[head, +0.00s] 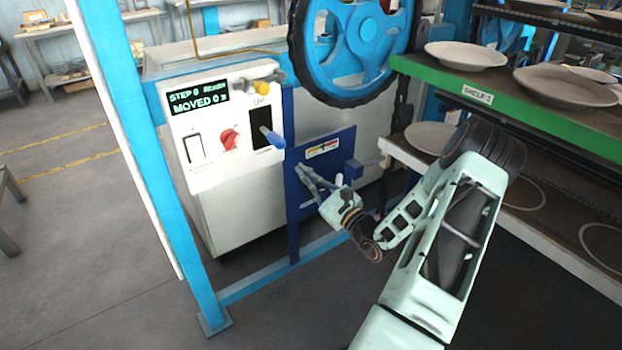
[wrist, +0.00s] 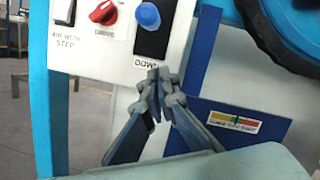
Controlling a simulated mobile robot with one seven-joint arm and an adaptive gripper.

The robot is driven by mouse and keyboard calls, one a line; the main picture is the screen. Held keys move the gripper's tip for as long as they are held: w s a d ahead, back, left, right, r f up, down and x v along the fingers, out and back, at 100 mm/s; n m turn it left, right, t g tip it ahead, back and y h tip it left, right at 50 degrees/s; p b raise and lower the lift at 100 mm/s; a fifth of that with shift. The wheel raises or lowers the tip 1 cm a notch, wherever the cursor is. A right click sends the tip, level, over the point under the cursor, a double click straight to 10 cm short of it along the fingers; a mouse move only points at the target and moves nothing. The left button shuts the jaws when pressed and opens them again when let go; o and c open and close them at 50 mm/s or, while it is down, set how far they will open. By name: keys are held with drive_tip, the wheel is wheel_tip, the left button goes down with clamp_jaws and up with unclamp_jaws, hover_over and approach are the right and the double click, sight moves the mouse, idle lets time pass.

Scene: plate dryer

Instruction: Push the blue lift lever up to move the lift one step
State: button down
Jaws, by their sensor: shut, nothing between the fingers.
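The blue lift lever (head: 270,136) sticks out of a dark slot on the white control panel (head: 210,172). In the wrist view the lever's rounded blue knob (wrist: 147,15) is near the top edge, over the slot. The word DOWN is printed under the slot. My gripper (head: 301,170) is shut and empty, with its fingertips below and to the right of the lever. In the wrist view the fingertips (wrist: 159,74) meet just below the slot, apart from the knob.
A red knob (head: 229,139) and a white switch (head: 194,149) sit left of the lever. A yellow knob (head: 267,82) is above. A blue handwheel (head: 355,45) stands above right. Shelves with plates (head: 466,56) are at the right. A blue post (head: 150,165) stands left of the panel.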

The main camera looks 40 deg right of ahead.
sight(271, 136)
drive_tip(key=w+a+r, duration=0.2)
drive_tip(key=w+r, duration=0.2)
drive_tip(key=shift+w+a+r, duration=0.2)
drive_tip(key=shift+w+r, duration=0.1)
